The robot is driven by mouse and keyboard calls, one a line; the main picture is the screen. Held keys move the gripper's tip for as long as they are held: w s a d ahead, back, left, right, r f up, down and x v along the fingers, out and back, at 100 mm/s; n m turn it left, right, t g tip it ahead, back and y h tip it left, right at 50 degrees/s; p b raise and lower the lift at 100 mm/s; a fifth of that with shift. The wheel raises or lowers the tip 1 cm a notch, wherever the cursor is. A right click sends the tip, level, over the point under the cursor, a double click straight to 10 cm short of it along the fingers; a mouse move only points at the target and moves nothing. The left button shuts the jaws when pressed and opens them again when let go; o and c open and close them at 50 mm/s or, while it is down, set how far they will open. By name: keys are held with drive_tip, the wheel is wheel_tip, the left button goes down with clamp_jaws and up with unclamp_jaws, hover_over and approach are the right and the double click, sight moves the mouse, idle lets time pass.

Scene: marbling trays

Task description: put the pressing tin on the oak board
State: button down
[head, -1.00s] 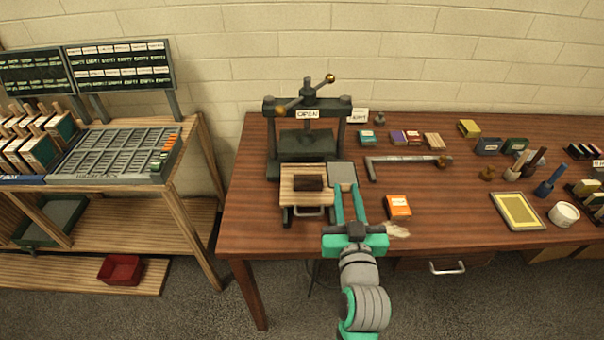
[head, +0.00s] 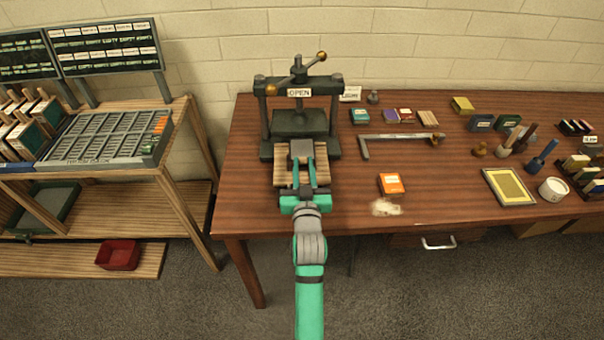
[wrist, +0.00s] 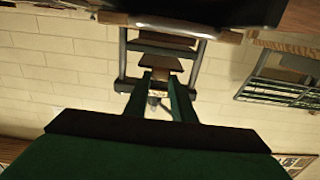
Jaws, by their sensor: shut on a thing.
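The pressing tin (head: 302,148) is a flat grey piece at the fingertips of my gripper (head: 304,163). My gripper is shut on it and holds it over the far part of the oak board (head: 283,173). I cannot tell whether the tin touches the board. The dark block on the board is hidden now. In the wrist view a brownish flat piece (wrist: 160,63) shows at the fingertips; it is probably the tin.
The dark press (head: 302,120), with a sign reading OPEN, stands just behind the tin, its posts on both sides. An orange box (head: 390,184) and a metal angle bar (head: 400,138) lie to the right. Bare table lies between them and the board.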

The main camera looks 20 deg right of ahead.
sight(302, 182)
drive_tip(key=shift+w+a+f, duration=0.1)
drive_tip(key=shift+w+f, duration=0.1)
drive_tip(key=shift+f, duration=1.5)
drive_tip(key=shift+f, duration=0.15)
drive_tip(key=c, duration=1.5)
unclamp_jaws()
drive_tip(key=v, duration=1.2)
